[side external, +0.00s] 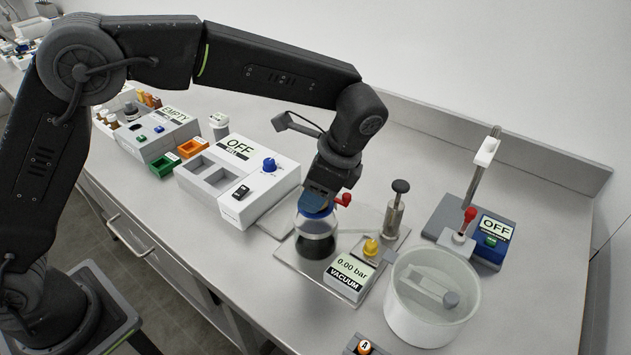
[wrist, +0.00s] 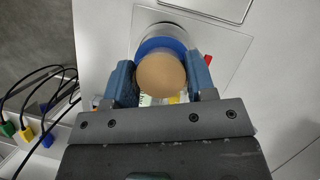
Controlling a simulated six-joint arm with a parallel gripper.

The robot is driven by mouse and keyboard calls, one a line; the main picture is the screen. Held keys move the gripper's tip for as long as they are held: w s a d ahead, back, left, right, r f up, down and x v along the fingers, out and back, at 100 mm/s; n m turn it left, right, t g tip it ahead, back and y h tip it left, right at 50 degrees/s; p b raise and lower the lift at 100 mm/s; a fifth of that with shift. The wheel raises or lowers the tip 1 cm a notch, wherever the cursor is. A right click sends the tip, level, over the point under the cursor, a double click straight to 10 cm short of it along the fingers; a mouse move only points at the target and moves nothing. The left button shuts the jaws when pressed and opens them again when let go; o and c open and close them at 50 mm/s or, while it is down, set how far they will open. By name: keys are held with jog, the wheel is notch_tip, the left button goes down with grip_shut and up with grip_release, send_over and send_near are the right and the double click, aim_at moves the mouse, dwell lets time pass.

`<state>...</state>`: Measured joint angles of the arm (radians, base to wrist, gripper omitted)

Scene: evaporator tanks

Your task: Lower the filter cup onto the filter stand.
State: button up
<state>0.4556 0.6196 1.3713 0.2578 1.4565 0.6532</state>
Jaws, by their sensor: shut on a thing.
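My gripper (wrist: 161,82) is shut on the filter cup (wrist: 162,74), which shows in the wrist view as a round tan face between the two blue fingers. A blue ring (wrist: 158,45) shows behind it, partly covered by the cup. In the side external view my gripper (side external: 318,205) points down over the filter stand, a clear vessel (side external: 316,242) with dark contents and a blue top. The cup is hidden there by the fingers. Cup and stand look nearly in line; I cannot tell whether they touch.
A red lever (side external: 343,199) is beside the gripper. The vacuum box (side external: 350,275) reads 0.00 bar. A plunger post (side external: 395,210), a clear basin (side external: 432,300) and a unit reading OFF (side external: 492,232) stand right. A white OFF box (side external: 240,180) stands left.

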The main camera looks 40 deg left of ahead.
jog(key=shift+f, duration=1.5)
jog(key=o, duration=1)
jog(key=v, duration=1.3)
jog(key=shift+r, duration=0.35)
jog(key=shift+d, duration=0.1)
